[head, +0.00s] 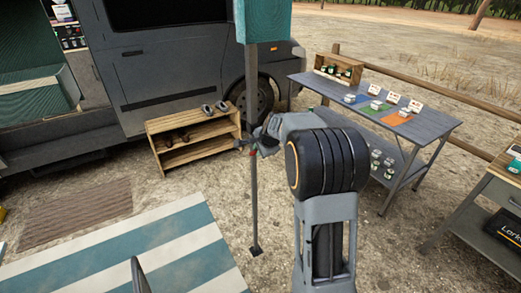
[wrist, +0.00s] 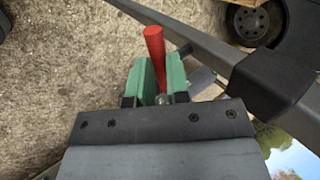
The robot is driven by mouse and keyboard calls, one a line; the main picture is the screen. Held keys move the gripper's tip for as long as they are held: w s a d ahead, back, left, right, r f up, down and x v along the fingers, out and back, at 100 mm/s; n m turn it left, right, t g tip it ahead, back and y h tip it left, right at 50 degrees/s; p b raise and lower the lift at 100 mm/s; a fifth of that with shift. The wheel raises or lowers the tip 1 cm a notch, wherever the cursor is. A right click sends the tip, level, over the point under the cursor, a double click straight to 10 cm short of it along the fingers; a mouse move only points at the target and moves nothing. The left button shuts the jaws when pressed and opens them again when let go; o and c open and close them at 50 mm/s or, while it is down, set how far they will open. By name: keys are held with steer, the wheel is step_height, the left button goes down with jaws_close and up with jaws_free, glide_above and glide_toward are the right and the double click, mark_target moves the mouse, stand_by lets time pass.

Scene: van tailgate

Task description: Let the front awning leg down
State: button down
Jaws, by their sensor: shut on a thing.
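The front awning leg (head: 254,195) is a thin dark upright post below the teal awning end (head: 264,22). Its thicker upper tube (head: 251,75) meets a narrower lower part near my gripper (head: 256,146). The flat foot (head: 256,251) shows over the gravel; I cannot tell for sure whether it touches. In the wrist view, my gripper (wrist: 159,82) has its green fingers shut on a red lever (wrist: 154,42), whose end sticks out beyond them. The leg also shows there as a grey bar (wrist: 195,38) running diagonally beside the lever, with a dark collar (wrist: 270,80).
A wooden shoe rack (head: 190,140) stands behind the leg by the grey van (head: 175,75). A striped mat (head: 130,255) lies at the front left. A display table (head: 420,118) stands to the right, with another table (head: 490,195) nearer. Gravel around the foot is clear.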

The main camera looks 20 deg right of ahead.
steer(key=shift+f, duration=0.1)
step_height(320, 180, down, 12)
steer(key=b, duration=0.8)
steer(key=c, duration=1.1)
jaws_free()
steer(key=a+v, duration=0.1)
steer(key=v, duration=1.2)
steer(key=shift+d+r+p, duration=0.45)
steer(key=shift+d, duration=0.05)
steer(key=shift+s, duration=0.1)
